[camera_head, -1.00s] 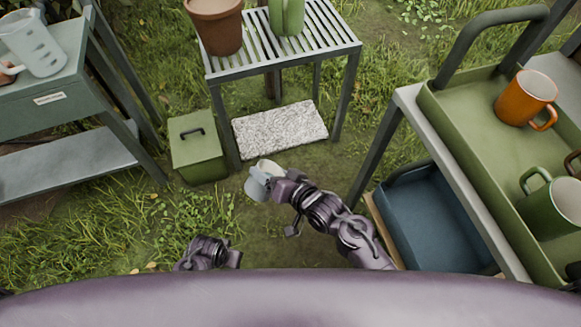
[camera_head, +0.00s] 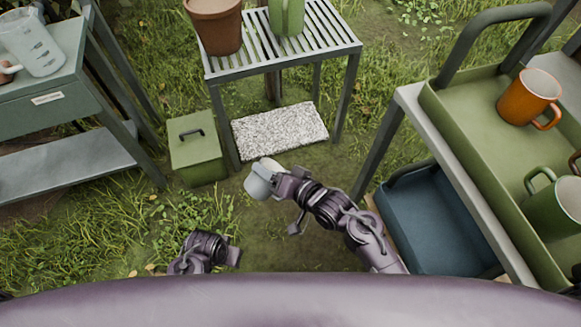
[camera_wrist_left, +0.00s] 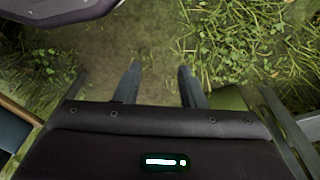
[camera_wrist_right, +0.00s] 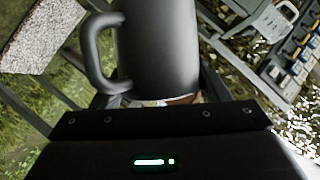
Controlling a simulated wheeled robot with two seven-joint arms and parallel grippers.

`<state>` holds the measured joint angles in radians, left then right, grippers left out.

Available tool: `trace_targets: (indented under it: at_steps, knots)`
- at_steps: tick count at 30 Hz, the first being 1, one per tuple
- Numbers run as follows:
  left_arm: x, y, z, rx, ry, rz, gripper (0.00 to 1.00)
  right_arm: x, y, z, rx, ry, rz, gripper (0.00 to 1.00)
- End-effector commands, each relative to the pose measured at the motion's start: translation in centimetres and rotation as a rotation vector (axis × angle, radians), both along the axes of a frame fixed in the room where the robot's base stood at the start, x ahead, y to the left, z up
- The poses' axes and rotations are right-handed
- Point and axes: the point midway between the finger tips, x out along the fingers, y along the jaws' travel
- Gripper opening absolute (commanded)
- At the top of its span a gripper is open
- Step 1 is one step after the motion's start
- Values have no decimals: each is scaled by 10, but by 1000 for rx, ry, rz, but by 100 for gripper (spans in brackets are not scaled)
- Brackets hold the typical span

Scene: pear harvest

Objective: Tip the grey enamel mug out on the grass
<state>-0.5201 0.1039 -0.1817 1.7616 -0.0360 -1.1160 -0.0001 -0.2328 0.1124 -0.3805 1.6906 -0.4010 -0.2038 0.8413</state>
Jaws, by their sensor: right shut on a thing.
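The grey enamel mug (camera_head: 258,187) is in my right gripper (camera_head: 276,184), above the ground in front of the slatted table. It looks tilted in the head view; its contents cannot be made out. In the right wrist view the mug (camera_wrist_right: 158,45) fills the top middle, with its handle to the left. My right gripper is shut on it. My left gripper (camera_head: 236,256) is low at the bottom left of the head view. In the left wrist view its two fingers (camera_wrist_left: 160,85) are apart, with nothing between them. Grass (camera_head: 85,225) covers the ground at left.
A green lidded box (camera_head: 197,158) and a speckled slab (camera_head: 280,130) lie beyond the mug. A slatted table (camera_head: 290,62) holds a terracotta pot (camera_head: 215,28). At right, a green tray (camera_head: 470,125) holds an orange mug (camera_head: 527,97) and a green mug (camera_head: 555,207). A blue crate (camera_head: 432,225) sits below.

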Motion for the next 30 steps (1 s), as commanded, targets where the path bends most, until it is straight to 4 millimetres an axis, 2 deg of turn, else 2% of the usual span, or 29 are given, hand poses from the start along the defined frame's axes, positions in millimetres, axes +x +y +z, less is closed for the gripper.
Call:
trace_targets:
  at_steps: [11,23,30]
  knots:
    - [7,-2,16,-1,-5,-6,36,1,-1,2,45,25,0,35]
    - [2,-4,30,-1,10,-14,36,2,-2,4,90,55,1,35]
    - [5,-6,41,-1,5,-18,36,2,-3,5,118,72,0,35]
